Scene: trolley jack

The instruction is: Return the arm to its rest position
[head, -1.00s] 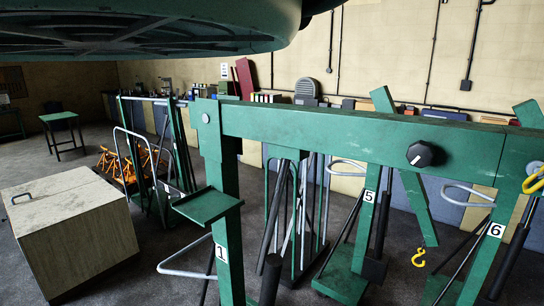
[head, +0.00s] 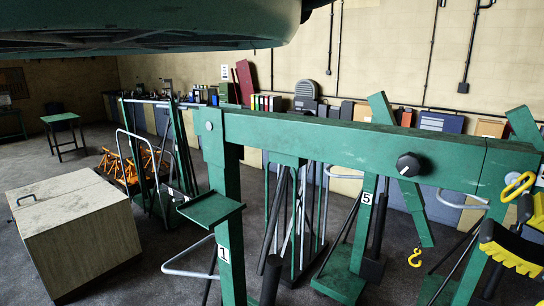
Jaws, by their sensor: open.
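My gripper (head: 517,242), black with yellow ridged pads, shows only in part at the right edge of the head view. It is open, and I see nothing held in it. It is in front of the right end of the green hoist beam (head: 345,140), just below a yellow hook (head: 518,186). Whether it touches the hook or the hoist I cannot tell. Most of my arm is out of the frame.
Green hoists with posts numbered 1 and 5 fill the middle and right. A small green shelf (head: 211,208) juts from the front post. A pale box (head: 70,215) stands left, an orange rack (head: 130,165) behind it. A dark green round body (head: 140,25) overhangs the top.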

